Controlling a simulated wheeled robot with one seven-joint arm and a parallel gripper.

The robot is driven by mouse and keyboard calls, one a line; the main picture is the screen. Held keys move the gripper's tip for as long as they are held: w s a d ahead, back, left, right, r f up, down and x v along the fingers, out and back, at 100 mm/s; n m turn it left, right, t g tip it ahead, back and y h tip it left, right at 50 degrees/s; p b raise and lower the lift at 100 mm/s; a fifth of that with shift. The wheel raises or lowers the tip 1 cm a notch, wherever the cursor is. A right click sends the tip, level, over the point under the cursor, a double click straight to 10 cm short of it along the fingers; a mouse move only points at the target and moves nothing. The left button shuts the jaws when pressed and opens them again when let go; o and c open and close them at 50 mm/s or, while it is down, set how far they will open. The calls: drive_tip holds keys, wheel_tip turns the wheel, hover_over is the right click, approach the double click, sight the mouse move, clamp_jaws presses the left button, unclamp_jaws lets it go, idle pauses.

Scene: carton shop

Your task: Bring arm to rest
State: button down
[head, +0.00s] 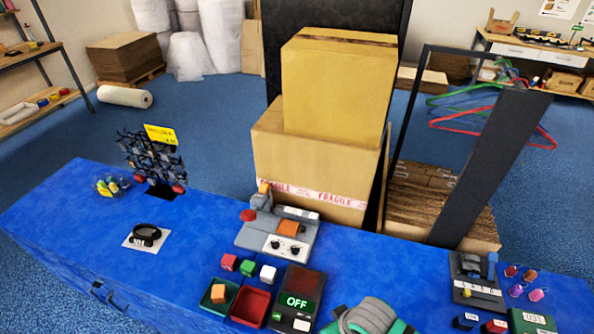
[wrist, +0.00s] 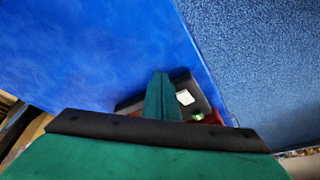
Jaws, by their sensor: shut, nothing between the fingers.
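My gripper (wrist: 161,88) shows in the wrist view as green fingers pressed together, with nothing between them. It is above the blue counter (wrist: 90,50), close to a dark device with a white patch (wrist: 185,97), part of which the fingers hide. In the head view a grey and green part of my arm shows at the bottom edge, over the front of the counter. The fingertips cannot be made out there.
Left of my arm are a device reading OFF (head: 298,300), a red tray (head: 250,306), a green tray (head: 218,293) and small cubes. A grey machine (head: 277,232) stands behind. Right are a switch box (head: 476,281) and coloured tags (head: 517,292). The counter's left part has bare room.

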drive_tip(key=s+d+t, duration=0.1)
drive_tip(key=s, duration=0.1)
drive_tip(key=s+d+f+m+t, duration=0.1)
drive_tip(key=s+d, duration=0.1)
drive_tip(key=s+d+f+t+y, duration=0.1)
drive_tip(key=s+d+t, duration=0.1)
drive_tip(key=s, duration=0.1)
drive_tip(key=shift+f+m, duration=0.25)
drive_tip(key=shift+m, duration=0.15)
drive_tip(key=s+a+r+m+t+h, duration=0.1)
drive_tip(key=s+a+r+t, duration=0.1)
drive_tip(key=s+a+t, duration=0.3)
drive_tip(key=s+a+r+m, duration=0.1)
drive_tip(key=s+a+m, duration=0.15)
drive_tip(key=s, duration=0.45)
drive_tip(key=a+r+t+h, duration=0.2)
drive_tip(key=a+r+t, duration=0.1)
drive_tip(key=a+r, duration=0.4)
drive_tip(key=shift+s+r+m, duration=0.25)
drive_tip(key=shift+s+m, duration=0.05)
drive_tip(key=shift+m, duration=0.15)
drive_tip(key=shift+s, duration=0.15)
